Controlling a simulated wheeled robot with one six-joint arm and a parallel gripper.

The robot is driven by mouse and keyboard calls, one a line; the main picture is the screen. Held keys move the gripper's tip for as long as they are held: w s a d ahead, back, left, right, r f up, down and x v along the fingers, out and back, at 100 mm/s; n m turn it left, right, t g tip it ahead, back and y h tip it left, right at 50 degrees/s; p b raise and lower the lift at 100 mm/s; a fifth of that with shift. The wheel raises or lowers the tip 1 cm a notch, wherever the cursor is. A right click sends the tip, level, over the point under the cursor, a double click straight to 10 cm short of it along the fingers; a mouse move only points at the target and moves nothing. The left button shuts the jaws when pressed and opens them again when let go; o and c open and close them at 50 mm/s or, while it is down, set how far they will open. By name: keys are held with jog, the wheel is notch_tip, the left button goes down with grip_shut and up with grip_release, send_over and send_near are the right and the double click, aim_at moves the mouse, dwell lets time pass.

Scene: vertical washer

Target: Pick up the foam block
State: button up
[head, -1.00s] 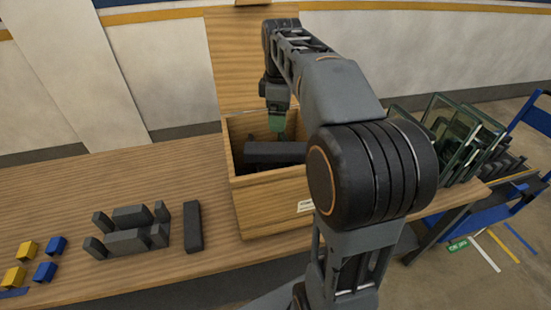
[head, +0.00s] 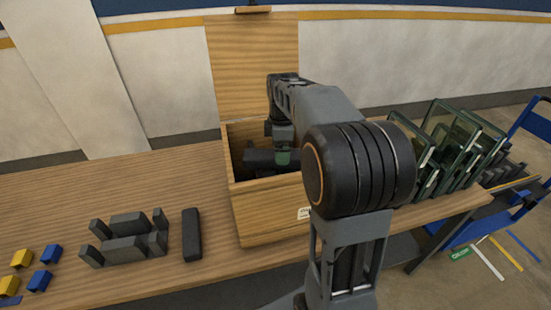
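A dark grey foam block (head: 257,158) lies inside the open wooden crate (head: 280,210) on the table. My gripper (head: 284,163) is down inside the crate at this block, with its green part against or just in front of it. I cannot tell whether the fingers touch the block or are closed on it. My forearm and the crate's front wall hide the right part of the block and the crate's floor. Another dark long block (head: 191,235) lies on the wooden table (head: 70,190), left of the crate.
Several dark foam pieces (head: 125,245) form a cradle at the left, beside yellow (head: 22,258) and blue (head: 50,254) small blocks. The raised crate lid (head: 255,65) stands behind.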

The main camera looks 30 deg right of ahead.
jog(key=shift+f, duration=1.75)
jog(key=c, duration=1.1)
jog(key=shift+o, duration=0.2)
jog(key=shift+r, duration=0.1)
jog(key=shift+r, duration=0.6)
jog(key=s+d+r+b, duration=0.1)
jog(key=s+r+b, duration=0.1)
jog(key=s+r, duration=0.9)
jog(key=s, duration=0.3)
jog(key=shift+r, duration=0.35)
